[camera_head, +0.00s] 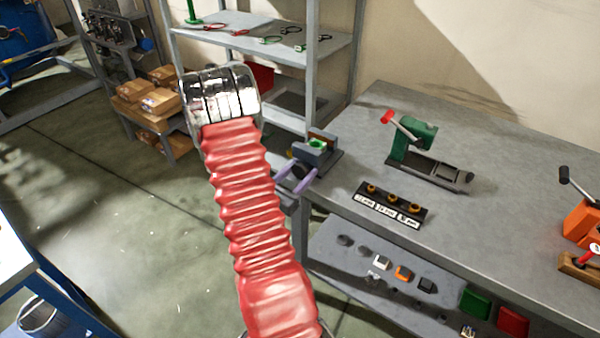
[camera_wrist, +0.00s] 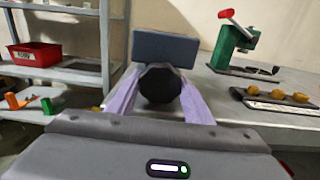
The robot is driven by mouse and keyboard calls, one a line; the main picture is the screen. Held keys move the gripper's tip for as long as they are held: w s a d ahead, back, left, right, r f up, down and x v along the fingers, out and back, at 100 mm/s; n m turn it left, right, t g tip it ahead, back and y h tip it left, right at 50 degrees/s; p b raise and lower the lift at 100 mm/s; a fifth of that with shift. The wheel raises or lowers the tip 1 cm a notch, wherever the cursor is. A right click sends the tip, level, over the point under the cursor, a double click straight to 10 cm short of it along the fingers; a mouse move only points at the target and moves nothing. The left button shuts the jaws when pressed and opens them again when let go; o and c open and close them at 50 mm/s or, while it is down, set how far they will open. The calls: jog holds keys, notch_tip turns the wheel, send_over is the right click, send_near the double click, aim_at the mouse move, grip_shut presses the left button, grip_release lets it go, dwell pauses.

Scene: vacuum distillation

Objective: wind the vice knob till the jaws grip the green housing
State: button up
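The vice (camera_head: 327,160) stands on the left end of the grey bench, with the green housing (camera_head: 317,143) between its jaws. In the wrist view a grey-blue jaw block (camera_wrist: 165,46) hides the housing. The black vice knob (camera_wrist: 160,84) faces my wrist camera. My gripper (camera_head: 297,174) is at the knob, its two lavender fingers one on each side. The fingers also show in the wrist view (camera_wrist: 160,90), where the knob fills most of the space between them. I cannot tell whether they press on it.
A green-and-red press tool (camera_head: 415,140) and a labelled block with orange knobs (camera_head: 390,204) stand right of the vice. Orange tools (camera_head: 583,222) sit at the far right. A metal shelf (camera_head: 265,42) stands behind, with cardboard boxes (camera_head: 160,100) to its left.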

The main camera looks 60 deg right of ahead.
jog(key=c, duration=0.5)
jog(key=shift+w+m, duration=0.1)
jog(key=shift+m, duration=2.3)
